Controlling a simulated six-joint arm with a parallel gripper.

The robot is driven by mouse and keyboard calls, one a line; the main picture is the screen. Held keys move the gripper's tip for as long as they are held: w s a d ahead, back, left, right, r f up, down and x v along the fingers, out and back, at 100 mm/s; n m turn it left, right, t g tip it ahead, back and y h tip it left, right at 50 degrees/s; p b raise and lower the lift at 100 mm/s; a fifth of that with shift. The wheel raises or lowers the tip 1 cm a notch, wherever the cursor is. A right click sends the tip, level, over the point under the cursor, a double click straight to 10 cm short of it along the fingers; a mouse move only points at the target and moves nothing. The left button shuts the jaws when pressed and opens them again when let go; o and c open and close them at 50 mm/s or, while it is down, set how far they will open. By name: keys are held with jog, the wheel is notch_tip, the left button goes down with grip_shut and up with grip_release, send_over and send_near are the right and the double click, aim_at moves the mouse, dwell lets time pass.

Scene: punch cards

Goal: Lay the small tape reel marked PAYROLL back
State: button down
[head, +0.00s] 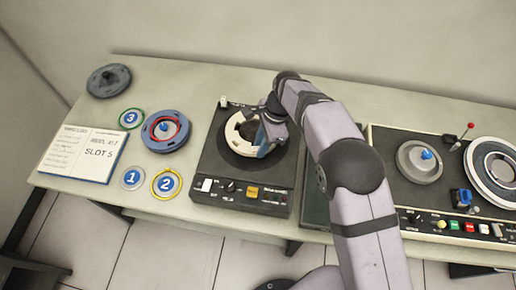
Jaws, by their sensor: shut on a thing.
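My gripper (266,128) is over the right side of a dark square tape deck (213,166). It is shut on the rim of a small white ring-shaped reel (235,131) at the deck's top. The arm hides part of the reel's right side, and I cannot tell whether the reel touches the deck. No PAYROLL marking is readable. A blue-grey reel (180,137) with a red ring and blue hub lies on the table left of the deck. A dark reel (109,80) lies at the far left back.
Round markers numbered 1 (132,178), 2 (167,183) and 3 (131,118) lie around the blue-grey reel. An open booklet (84,153) reading "SLOT 5" is at the left edge. A larger machine (387,184) with reels and a red-knobbed lever stands at right.

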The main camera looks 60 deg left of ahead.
jog(key=shift+s+a+p+v, duration=0.1)
jog(key=shift+s+p+v, duration=0.1)
jog(key=shift+p+v, duration=0.6)
jog(key=shift+s+a+p+v, duration=0.15)
jog(key=shift+p+v, duration=0.4)
jog(key=shift+v, duration=0.55)
jog(key=shift+s+p+v, duration=0.3)
jog(key=shift+p+v, duration=0.35)
jog(key=shift+v, duration=0.25)
jog(key=shift+w+r, duration=0.1)
jog(key=shift+r, duration=0.05)
jog(key=shift+w+d, duration=0.1)
jog(key=shift+w, duration=0.2)
jog(key=w+d+r+m, duration=0.2)
jog(key=w, duration=0.4)
jog(key=w+d+r+m, duration=0.1)
jog(key=w+d+r, duration=0.1)
jog(key=w, duration=0.5)
jog(key=w+d+m+y+b, duration=0.1)
jog(key=w+d+m, duration=0.1)
jog(key=w+d, duration=0.6)
jog(key=s+d+f+n, duration=0.3)
jog(key=s+d+f, duration=0.1)
jog(key=d, duration=0.5)
jog(key=s+d+f+n+h, duration=0.1)
jog(key=s+d+f+n, duration=0.2)
jog(key=d, duration=0.7)
jog(key=shift+s+f, duration=1.05)
jog(key=shift+s, duration=0.95)
